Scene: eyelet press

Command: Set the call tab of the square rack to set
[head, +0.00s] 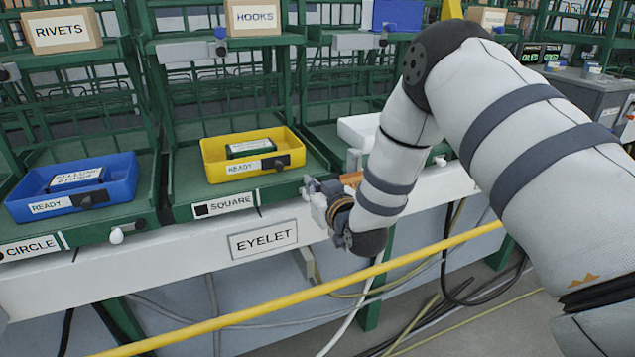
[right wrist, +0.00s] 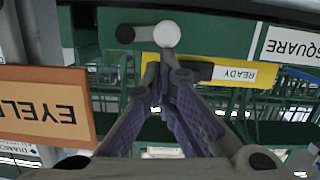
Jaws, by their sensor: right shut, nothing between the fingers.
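The square rack (head: 185,190) carries a "SQUARE" label (head: 226,205) and a yellow bin (head: 215,160) marked "READY". In the right wrist view, its call tab (right wrist: 148,33) is a short grey bar with a dark knob at one end and a white ball (right wrist: 167,33) at the other. My right gripper (head: 310,187) is at the rack's front right corner and hides the tab in the head view. In the right wrist view its fingers (right wrist: 161,74) are shut and empty, tips close to the white ball. Whether they touch it I cannot tell. My left gripper is out of view.
A blue bin (head: 70,188) sits on the circle rack at left, with a white ball (head: 116,235) at its front. A white bin (head: 358,130) stands to the right. The "EYELET" plate (head: 263,240) and a yellow rail (head: 300,296) run below.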

